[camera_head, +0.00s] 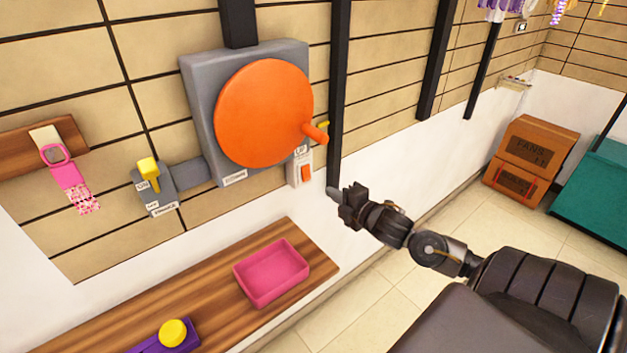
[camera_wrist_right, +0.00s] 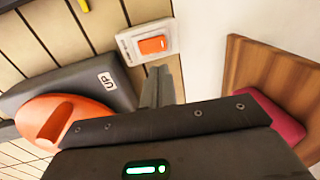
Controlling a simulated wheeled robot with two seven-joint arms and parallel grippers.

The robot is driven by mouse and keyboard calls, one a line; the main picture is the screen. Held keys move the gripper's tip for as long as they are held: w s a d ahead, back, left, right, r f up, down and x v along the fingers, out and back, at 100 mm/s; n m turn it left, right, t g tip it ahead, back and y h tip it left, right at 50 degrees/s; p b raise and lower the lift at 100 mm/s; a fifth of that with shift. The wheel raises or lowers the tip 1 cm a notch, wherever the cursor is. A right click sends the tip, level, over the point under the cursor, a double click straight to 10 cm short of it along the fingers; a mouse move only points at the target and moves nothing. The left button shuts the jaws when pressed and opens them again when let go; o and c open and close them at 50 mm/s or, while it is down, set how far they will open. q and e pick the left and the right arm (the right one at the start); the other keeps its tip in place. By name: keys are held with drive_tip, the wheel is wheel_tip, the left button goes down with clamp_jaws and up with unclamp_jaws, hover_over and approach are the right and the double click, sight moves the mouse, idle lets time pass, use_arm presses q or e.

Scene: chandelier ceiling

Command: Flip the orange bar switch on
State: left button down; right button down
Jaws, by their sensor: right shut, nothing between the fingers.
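The orange bar switch (camera_head: 306,173) is a small orange rocker on a white wall plate (camera_head: 294,178), below the big orange disc. It also shows in the right wrist view (camera_wrist_right: 153,45), with its white plate (camera_wrist_right: 126,43) clear of cover. My right gripper (camera_head: 334,191) is shut and empty, just right of and below the switch in the head view. In the right wrist view its closed fingers (camera_wrist_right: 160,88) lie just below the switch in the picture. I cannot tell whether they touch it. My left gripper is not in view.
A large orange disc (camera_head: 262,112) with a protruding handle (camera_head: 315,132) is on a grey wall box above the switch. A yellow lever switch (camera_head: 150,170) is on the left. A wooden shelf (camera_head: 215,288) below holds a pink tray (camera_head: 270,290). Cardboard boxes (camera_head: 530,160) stand right.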

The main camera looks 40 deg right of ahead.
sight(306, 178)
drive_tip(key=w, duration=0.3)
drive_tip(key=w+f+p, duration=0.1)
drive_tip(key=w, duration=0.2)
drive_tip(key=w+p, duration=0.1)
drive_tip(key=w, duration=0.2)
drive_tip(key=shift+w+d+f, duration=0.1)
drive_tip(key=shift+f, duration=0.1)
